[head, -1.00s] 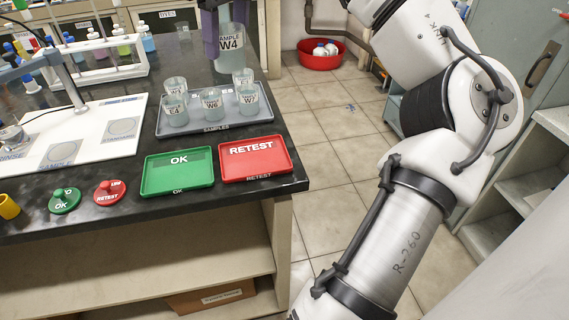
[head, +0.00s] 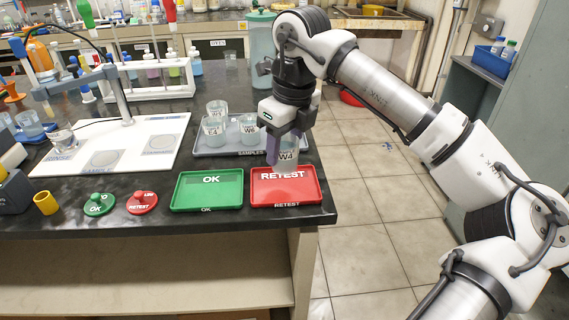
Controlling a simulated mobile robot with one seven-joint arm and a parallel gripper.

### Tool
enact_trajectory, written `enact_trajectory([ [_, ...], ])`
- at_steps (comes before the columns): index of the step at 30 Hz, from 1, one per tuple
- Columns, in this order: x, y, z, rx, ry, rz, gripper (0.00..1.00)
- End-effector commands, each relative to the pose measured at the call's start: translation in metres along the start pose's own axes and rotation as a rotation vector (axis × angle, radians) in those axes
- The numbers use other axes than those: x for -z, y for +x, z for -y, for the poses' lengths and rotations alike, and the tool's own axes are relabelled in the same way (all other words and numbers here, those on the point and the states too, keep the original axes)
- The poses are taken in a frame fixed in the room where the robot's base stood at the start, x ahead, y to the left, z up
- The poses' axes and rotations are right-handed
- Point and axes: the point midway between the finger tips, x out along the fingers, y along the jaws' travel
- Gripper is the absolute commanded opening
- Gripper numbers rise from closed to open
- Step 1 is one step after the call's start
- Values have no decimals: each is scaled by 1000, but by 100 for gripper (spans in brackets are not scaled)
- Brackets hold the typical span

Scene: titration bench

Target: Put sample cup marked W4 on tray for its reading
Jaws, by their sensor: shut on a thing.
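My gripper (head: 282,150) points down and is shut on the clear sample cup marked W4 (head: 288,157). The cup is upright, at the far edge of the red RETEST tray (head: 300,190) in the picture. I cannot tell whether it touches that tray or hangs above it. The green OK tray (head: 208,190) lies to the left of the red one, empty. The grey SAMPLES tray (head: 230,151) lies behind them with cups E4 (head: 213,127) and W6 (head: 249,127) and another cup (head: 217,107) behind. My gripper hides its right part.
A white board (head: 110,155) with round pads lies at left, with a cup (head: 62,136) on its rinse pad. A green OK knob piece (head: 99,204) and a red RETEST one (head: 142,203) lie in front. A test tube rack (head: 150,92) stands behind.

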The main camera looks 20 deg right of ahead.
Motion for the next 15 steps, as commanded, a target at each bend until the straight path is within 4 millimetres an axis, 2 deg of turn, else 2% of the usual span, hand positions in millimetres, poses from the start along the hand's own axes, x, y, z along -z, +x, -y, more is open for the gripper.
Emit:
enact_trajectory([
  [5,2,12,0,-1,0,0,21],
  [12,7,45,-1,-2,0,1,21],
  [15,7,46,0,0,0,1,21],
])
